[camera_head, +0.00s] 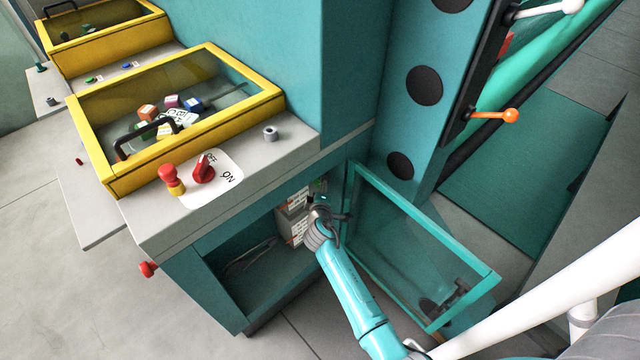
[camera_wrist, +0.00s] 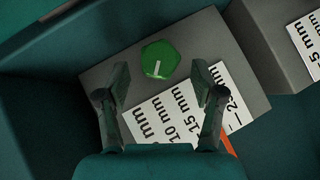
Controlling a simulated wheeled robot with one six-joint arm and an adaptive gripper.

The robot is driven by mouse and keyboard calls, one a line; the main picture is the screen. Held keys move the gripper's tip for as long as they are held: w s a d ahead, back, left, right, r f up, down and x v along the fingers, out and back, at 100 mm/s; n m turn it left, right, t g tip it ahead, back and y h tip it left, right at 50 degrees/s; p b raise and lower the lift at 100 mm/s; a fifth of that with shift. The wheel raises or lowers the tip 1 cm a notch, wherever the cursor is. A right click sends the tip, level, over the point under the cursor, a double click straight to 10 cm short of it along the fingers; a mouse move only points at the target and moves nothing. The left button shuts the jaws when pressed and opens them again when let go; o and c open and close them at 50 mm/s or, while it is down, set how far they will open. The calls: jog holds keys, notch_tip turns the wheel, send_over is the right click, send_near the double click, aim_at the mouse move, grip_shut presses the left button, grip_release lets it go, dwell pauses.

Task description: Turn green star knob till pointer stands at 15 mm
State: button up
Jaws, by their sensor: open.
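The green knob (camera_wrist: 159,60) sits on a grey block (camera_wrist: 205,35) in the wrist view, with a white line on its top. A white scale plate (camera_wrist: 165,112) beside it reads 10 mm, 15 mm and a partly covered mark in the twenties. An orange strip (camera_wrist: 228,144), perhaps the pointer, shows near the 15 mm and twenties marks; my finger hides part of it. My gripper (camera_wrist: 160,73) is open, its fingertips on either side of the knob with gaps. In the head view my gripper (camera_head: 321,206) reaches into the open cabinet and mostly hides the knob.
The cabinet's glazed door (camera_head: 424,328) stands open to the right of my arm. Another grey block with a 5 mm label (camera_wrist: 308,45) is at the right in the wrist view. A red switch (camera_head: 204,170) and yellow-framed bins (camera_head: 190,137) are on the counter above.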

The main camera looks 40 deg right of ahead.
jog(key=shift+x, duration=1.55)
jog(key=c, duration=1.1)
jog(key=shift+c, duration=0.2)
jog(key=shift+m+y, duration=0.3)
jog(key=shift+d+r+m+g+y, duration=0.15)
jog(key=shift+m+g+y, duration=0.45)
jog(key=shift+y, duration=0.4)
jog(key=shift+m+y, duration=0.9)
jog(key=shift+y, duration=0.5)
